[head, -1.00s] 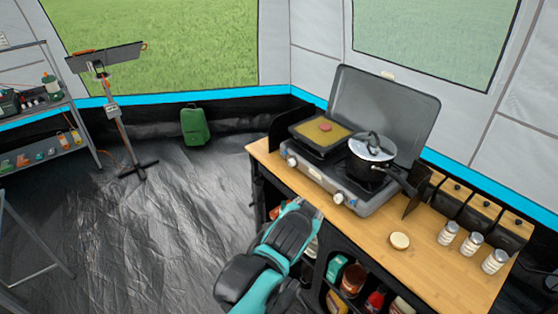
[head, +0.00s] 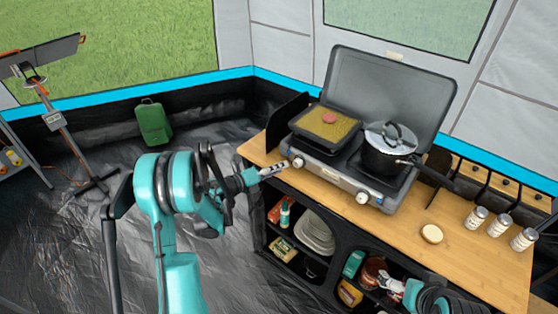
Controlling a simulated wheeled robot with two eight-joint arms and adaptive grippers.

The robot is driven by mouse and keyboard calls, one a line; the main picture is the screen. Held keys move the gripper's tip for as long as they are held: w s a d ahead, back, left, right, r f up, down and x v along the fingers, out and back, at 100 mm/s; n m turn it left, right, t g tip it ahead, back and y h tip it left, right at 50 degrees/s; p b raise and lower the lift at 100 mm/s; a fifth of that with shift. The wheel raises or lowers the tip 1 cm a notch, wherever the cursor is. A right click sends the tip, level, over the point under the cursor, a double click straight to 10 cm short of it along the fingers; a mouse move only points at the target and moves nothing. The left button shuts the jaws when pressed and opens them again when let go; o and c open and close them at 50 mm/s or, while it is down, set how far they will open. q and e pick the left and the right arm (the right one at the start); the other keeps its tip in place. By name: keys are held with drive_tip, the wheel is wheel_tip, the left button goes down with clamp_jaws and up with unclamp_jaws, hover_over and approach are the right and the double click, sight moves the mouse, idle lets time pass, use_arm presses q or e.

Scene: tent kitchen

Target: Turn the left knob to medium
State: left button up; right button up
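The grey camp stove (head: 330,178) stands on the wooden counter with its lid up. Its left knob (head: 298,162) is on the front face, below the griddle; its exact setting is too small to read. The right knob (head: 362,197) is further right on the same face. My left gripper (head: 284,166) points right, its tips just left of the left knob; I cannot tell whether they touch it. Its fingers look narrow and close together, but the gap is not clear. My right gripper (head: 390,284) is low in front of the shelves, far from the knobs.
A griddle (head: 302,133) with food and a lidded black pot (head: 385,160) sit on the stove. Shakers (head: 498,225) and a round pale item (head: 432,234) stand on the counter (head: 460,250). Open shelves below hold plates (head: 315,232) and jars. The floor at left is mostly clear.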

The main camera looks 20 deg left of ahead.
sight(296, 164)
use_arm(q)
drive_tip(key=b+x, duration=0.1)
drive_tip(key=x, duration=0.2)
drive_tip(key=f+x, duration=0.1)
drive_tip(key=x, duration=0.2)
drive_tip(key=shift+d+f+b, duration=0.1)
drive_tip(key=shift+d+b, duration=0.1)
drive_tip(key=shift+b, duration=0.15)
drive_tip(key=shift+w+d, duration=0.35)
drive_tip(key=shift+w, duration=0.25)
clamp_jaws()
